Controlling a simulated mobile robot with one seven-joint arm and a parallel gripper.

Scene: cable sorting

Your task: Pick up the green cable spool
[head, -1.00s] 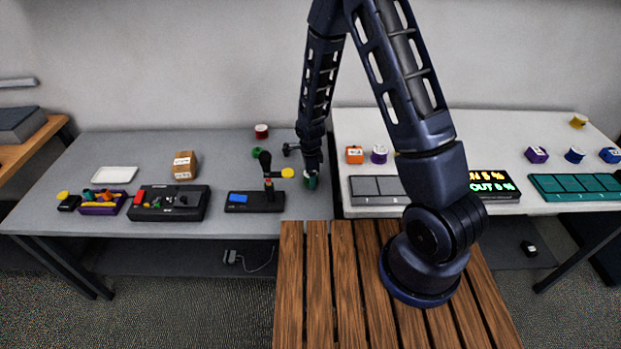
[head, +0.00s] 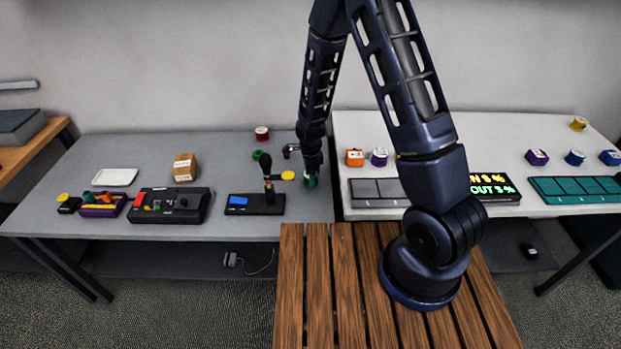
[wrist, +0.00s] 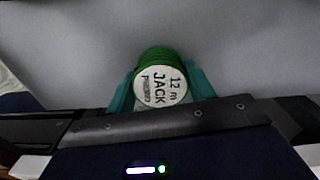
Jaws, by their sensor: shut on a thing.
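The green cable spool (wrist: 149,62) shows in the wrist view with its white end label facing me, reading "12 m JACK". My gripper (wrist: 160,88) has its teal fingers on either side of the spool and is shut on it. I cannot tell whether the spool touches the table.
Left of my gripper stand a yellow-topped item (head: 288,175) and a black device with an upright knob (head: 265,161). A green round item (head: 257,155) and a red spool (head: 262,134) are behind. A white table (head: 450,135) with several spools adjoins on the right.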

